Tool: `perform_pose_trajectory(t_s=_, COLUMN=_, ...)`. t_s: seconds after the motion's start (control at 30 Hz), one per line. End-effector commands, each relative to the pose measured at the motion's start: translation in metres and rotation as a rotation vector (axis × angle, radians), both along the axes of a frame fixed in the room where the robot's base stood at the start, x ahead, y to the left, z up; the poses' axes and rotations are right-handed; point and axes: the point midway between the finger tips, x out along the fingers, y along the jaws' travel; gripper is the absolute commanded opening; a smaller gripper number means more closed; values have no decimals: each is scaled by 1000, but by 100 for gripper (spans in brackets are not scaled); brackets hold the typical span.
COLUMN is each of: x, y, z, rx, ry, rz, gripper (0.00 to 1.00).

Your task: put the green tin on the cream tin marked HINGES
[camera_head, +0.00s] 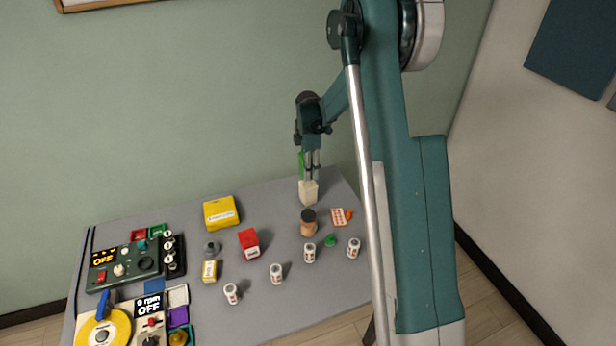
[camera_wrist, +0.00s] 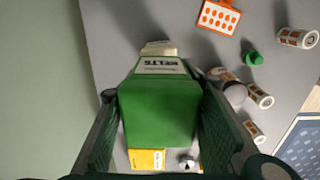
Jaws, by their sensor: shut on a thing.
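The green tin (camera_wrist: 158,115) is between the two fingers of my gripper (camera_wrist: 158,92) in the wrist view. A pale label with dark letters, seemingly BELTS, shows on its far end. In the head view, the green tin (camera_head: 301,164) is mostly hidden by my gripper (camera_head: 310,168). The cream tin (camera_head: 308,194) stands on the table directly below it. In the wrist view only a strip of the cream tin (camera_wrist: 159,48) shows past the green tin, and its marking is hidden. I cannot tell whether the two tins touch.
A brown jar with a dark lid (camera_head: 308,222) and an orange-and-white card (camera_head: 339,217) lie close in front. A red box (camera_head: 249,243), a yellow box (camera_head: 221,212) and several white cylinders stand around the grey table (camera_head: 322,281). Control panels fill the left side.

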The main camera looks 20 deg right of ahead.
Motion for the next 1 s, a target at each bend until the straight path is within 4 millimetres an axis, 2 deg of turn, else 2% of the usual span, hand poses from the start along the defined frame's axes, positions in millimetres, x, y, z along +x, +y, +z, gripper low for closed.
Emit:
perform_pose_trajectory(t_s=0.4, x=0, y=0, z=-35, rx=0, ry=0, rz=0, gripper=20)
perform_pose_trajectory(t_s=0.9, x=0, y=0, z=-41, rx=0, ry=0, rz=0, gripper=20)
perform_pose_trajectory(t_s=0.93, x=0, y=0, z=-40, rx=0, ry=0, rz=0, gripper=41)
perform_pose_trajectory(t_s=1.0, x=0, y=0, z=-40, rx=0, ry=0, rz=0, gripper=50)
